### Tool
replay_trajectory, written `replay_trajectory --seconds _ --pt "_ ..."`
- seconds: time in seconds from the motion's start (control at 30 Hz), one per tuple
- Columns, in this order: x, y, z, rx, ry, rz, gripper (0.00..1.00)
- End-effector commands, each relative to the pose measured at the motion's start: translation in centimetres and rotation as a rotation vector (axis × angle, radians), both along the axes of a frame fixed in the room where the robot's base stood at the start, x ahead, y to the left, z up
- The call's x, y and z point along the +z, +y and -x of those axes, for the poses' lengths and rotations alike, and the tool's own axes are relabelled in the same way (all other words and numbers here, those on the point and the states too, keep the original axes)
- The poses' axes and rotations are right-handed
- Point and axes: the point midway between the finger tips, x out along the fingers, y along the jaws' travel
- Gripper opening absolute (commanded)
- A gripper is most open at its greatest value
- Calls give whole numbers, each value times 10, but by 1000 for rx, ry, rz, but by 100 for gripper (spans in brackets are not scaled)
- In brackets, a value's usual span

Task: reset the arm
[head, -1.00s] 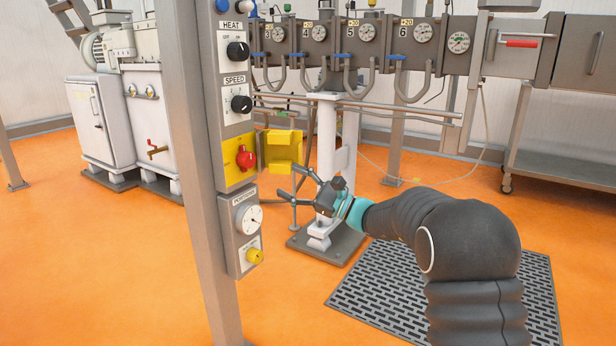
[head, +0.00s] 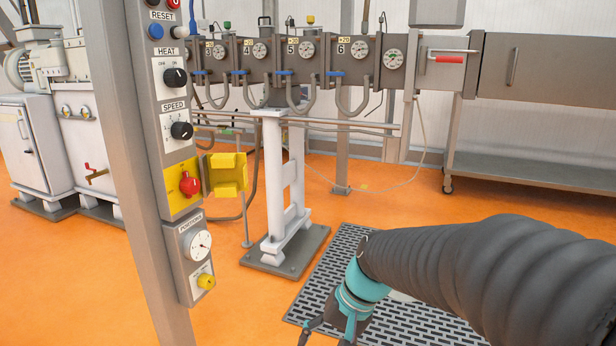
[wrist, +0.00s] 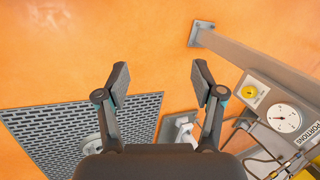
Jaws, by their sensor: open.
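My gripper (wrist: 160,80) is open and empty in the wrist view, its two fingers spread apart over the orange floor. In the head view my gripper (head: 328,336) is low at the bottom edge, partly cut off, in front of the dark floor grate. My arm reaches in from the right edge, bent downward at the wrist. Nothing is between the fingers.
The control post carries HEAT and SPEED knobs (head: 175,78), a red switch (head: 189,184) with an open yellow cover (head: 229,173), and a dial (head: 200,244). A white stand (head: 275,180) holds the extruder barrel (head: 330,60). The floor grate (head: 410,325) lies under my arm.

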Motion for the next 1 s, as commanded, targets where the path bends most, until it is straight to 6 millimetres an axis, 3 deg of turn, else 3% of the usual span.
replay_trajectory --seconds 0.2,0.5,0.8,1.0 --pt "27 -60 45 93 -165 208 68" --pt "65 -115 99 131 -348 402 68" --pt "106 -126 122 73 -483 423 68" --pt "111 -128 123 60 -494 425 68"
